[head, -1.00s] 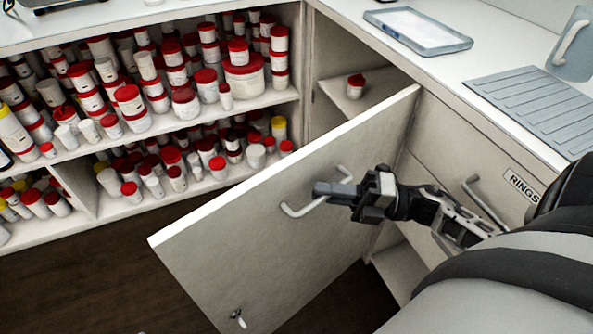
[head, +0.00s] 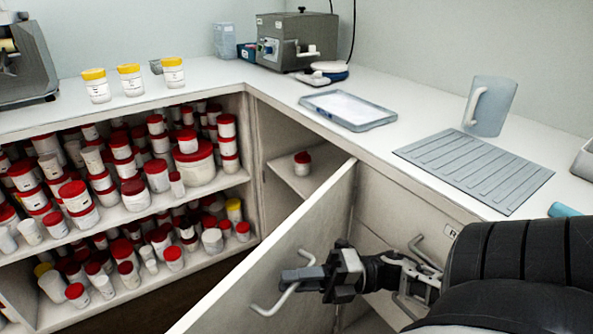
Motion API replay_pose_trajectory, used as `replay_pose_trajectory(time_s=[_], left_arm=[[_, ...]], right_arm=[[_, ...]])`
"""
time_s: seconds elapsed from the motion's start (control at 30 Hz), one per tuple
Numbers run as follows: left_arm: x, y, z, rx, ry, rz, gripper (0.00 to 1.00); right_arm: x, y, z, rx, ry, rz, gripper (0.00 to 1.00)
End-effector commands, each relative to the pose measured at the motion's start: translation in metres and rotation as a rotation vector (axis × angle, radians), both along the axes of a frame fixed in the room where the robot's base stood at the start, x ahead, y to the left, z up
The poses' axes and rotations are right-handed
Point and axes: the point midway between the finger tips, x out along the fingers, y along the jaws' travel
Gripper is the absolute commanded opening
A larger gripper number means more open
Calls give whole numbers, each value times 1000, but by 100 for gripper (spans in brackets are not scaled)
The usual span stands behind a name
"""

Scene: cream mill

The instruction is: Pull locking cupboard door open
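The cupboard door (head: 262,262) stands swung open, out from the corner under the counter. A metal bar handle (head: 272,305) is on its face. My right gripper (head: 298,277) is at the handle, with its fingers across the bar; they look closed around it. The cupboard interior (head: 277,149) shows behind the door, with a shelf holding one red-lidded jar (head: 302,163). The door's lower part and lock are out of the picture. My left gripper is not in view.
Shelves (head: 128,212) at left are packed with red-lidded jars. The counter (head: 392,115) above holds a tray (head: 347,109), a ribbed mat (head: 474,168), a jug (head: 489,106) and a grey device (head: 296,40). A drawer handle (head: 425,252) is just right of my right gripper.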

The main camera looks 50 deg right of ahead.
Motion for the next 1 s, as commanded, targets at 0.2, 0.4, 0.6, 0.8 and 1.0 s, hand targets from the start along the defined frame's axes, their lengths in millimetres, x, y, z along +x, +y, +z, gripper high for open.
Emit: replay_pose_trajectory(time_s=[0.2, 0.4, 0.6, 0.8, 1.0], left_arm=[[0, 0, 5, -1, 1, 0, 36], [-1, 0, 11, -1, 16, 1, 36], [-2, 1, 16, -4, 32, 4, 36], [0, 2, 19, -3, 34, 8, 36], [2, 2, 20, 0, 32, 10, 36]], right_arm=[[0, 0, 15, -1, -2, 1, 20], [-12, 12, 57, 4, -7, 4, 48], [-35, 34, 96, 6, -8, 5, 82], [-67, 63, 116, 9, -2, -1, 82], [-89, 87, 128, 7, 0, -1, 20]])
